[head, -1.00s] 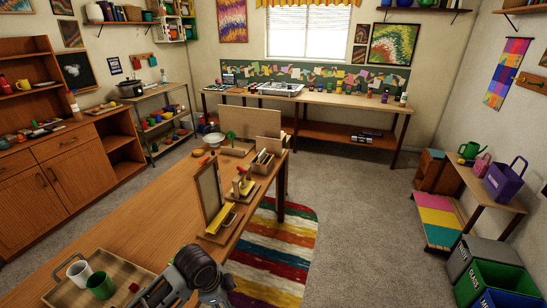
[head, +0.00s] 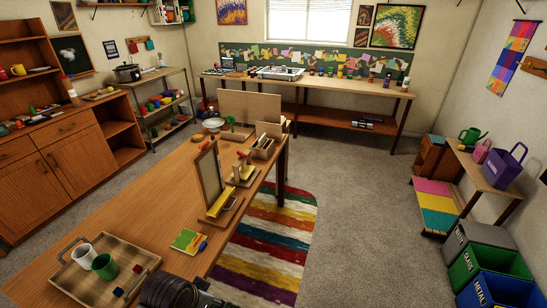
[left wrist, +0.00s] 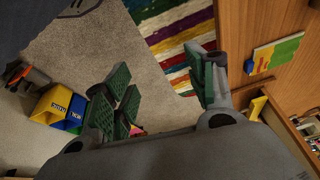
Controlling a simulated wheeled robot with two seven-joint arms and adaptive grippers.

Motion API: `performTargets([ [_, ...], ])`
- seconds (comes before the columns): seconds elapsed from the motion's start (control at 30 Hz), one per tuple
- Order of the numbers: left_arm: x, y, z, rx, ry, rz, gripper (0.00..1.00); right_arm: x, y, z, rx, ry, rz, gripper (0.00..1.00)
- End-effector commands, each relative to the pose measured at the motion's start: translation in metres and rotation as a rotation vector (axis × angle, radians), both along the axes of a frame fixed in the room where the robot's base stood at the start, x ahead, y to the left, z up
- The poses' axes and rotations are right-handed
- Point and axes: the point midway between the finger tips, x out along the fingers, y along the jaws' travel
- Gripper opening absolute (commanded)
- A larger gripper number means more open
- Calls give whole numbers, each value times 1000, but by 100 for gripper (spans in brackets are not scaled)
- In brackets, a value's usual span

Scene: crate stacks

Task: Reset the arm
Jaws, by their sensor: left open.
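In the left wrist view my left gripper (left wrist: 163,78) is open, with nothing between its green-padded fingers. Past the fingers are the grey carpet and the striped rug. The wooden table (left wrist: 240,25) lies to the right of the fingers, apart from them. In the head view a dark part of my arm (head: 170,291) shows at the bottom edge, beside the wooden tray; its fingers are out of that picture. My right gripper is in neither view now.
The tray (head: 62,278) holds a white cup (head: 84,257) and a green cup (head: 104,266). A colourful booklet (head: 188,241) lies near the table edge, with upright wooden frames beyond. Bins (head: 480,250) stand at the right. Carpet between table and bins is clear.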

Motion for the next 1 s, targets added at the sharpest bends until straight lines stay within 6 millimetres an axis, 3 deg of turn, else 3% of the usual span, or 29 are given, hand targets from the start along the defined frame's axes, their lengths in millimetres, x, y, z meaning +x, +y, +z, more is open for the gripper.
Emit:
performTargets([
  [0.63, -34, 43, -1, 7, 27, 306, 56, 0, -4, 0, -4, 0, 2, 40],
  [1.0, -24, 41, -38, 10, 39, 300, 56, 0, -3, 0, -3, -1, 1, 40],
])
